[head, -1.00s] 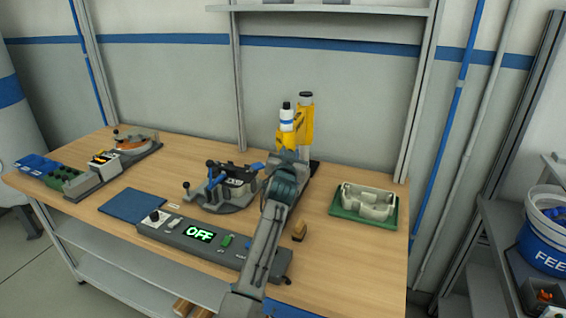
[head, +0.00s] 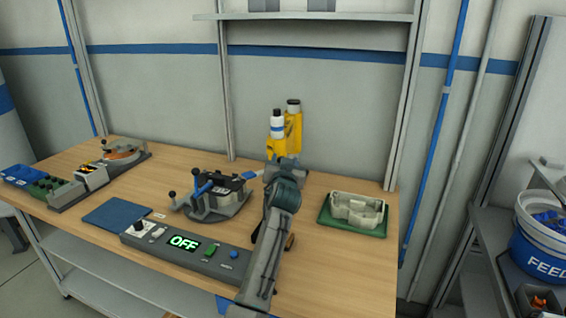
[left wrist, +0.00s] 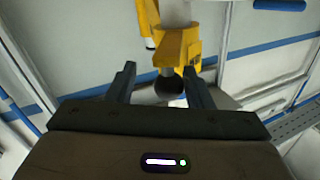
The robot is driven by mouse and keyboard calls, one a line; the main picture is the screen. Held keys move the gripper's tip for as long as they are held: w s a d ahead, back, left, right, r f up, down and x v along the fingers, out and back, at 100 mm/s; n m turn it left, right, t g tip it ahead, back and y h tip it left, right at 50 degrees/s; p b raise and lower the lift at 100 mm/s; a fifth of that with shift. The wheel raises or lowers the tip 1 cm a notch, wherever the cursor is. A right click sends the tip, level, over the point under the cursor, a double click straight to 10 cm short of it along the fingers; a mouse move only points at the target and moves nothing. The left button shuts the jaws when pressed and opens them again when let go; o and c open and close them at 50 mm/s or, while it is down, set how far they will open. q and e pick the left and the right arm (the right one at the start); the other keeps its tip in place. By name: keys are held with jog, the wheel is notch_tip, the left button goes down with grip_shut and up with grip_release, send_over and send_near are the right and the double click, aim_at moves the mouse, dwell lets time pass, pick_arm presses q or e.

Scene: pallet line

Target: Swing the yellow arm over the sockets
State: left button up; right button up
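My left gripper (left wrist: 160,72) is open, with one finger on each side of the knob. I cannot tell whether a finger touches it. In the head view my left wrist covers the fingertips and the knob. I cannot make out the sockets. My right gripper is not in view.
A clamp fixture with a blue lever (head: 213,195) stands left of my arm. A control box reading OFF (head: 183,243) lies in front. A pale casting on a green tray (head: 352,212) is to the right. A blue mat (head: 116,214) lies to the left.

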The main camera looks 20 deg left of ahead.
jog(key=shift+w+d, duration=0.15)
pick_arm(q)
jog(key=shift+s, duration=0.5)
jog(key=b+v, duration=0.2)
jog(key=v, duration=0.7)
jog(key=shift+s+d+b, duration=0.3)
jog(key=shift+s+b, duration=0.05)
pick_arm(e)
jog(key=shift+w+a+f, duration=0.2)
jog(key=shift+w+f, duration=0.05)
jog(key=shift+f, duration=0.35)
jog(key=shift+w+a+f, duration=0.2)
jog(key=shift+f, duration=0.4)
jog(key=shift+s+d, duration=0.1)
